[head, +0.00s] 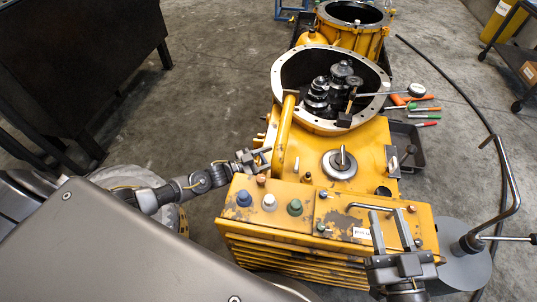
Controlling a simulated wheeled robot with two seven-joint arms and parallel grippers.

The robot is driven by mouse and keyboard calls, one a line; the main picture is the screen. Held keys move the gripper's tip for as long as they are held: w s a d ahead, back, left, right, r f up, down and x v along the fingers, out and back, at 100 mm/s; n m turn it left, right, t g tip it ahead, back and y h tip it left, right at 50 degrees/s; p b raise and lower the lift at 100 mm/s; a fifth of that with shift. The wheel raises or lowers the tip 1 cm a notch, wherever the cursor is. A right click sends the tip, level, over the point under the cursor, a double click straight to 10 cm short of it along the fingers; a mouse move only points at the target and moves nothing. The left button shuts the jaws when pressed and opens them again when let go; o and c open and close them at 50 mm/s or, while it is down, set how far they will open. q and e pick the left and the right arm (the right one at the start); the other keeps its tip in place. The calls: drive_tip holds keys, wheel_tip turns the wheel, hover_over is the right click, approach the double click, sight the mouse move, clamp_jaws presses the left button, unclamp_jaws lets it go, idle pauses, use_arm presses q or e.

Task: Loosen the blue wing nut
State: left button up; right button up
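The blue wing nut appears as a small blue cap (244,198) at the left end of the yellow housing's front top panel (335,222); its wings are too small to make out. A white cap (269,202) and a green cap (295,207) stand in a row to its right. My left gripper (267,158) is behind and above the blue cap in the picture, apart from it, with its fingers apart and nothing visible between them. My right gripper (386,213) is open and empty over the right part of the panel, well right of the blue cap.
A bent metal handle (370,207) and a lever on a round plate (339,163) stand on the housing. The open bell (298,118) holds dark gears. Hand tools (420,109) lie on the floor beyond. A grey stand with a crank (466,264) is at right.

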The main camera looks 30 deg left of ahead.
use_arm(q)
drive_tip(key=shift+y, duration=0.3)
use_arm(e)
drive_tip(key=shift+w+d+f+g+h, duration=0.1)
drive_tip(key=shift+d+f+g+h, duration=0.15)
drive_tip(key=shift+f, duration=0.2)
drive_tip(key=shift+w+d+f+g+h, duration=0.1)
drive_tip(key=shift+d+f+g+h, duration=0.1)
drive_tip(key=shift+f+h, duration=0.2)
use_arm(q)
drive_tip(key=o, duration=1)
drive_tip(key=shift+a, duration=0.1)
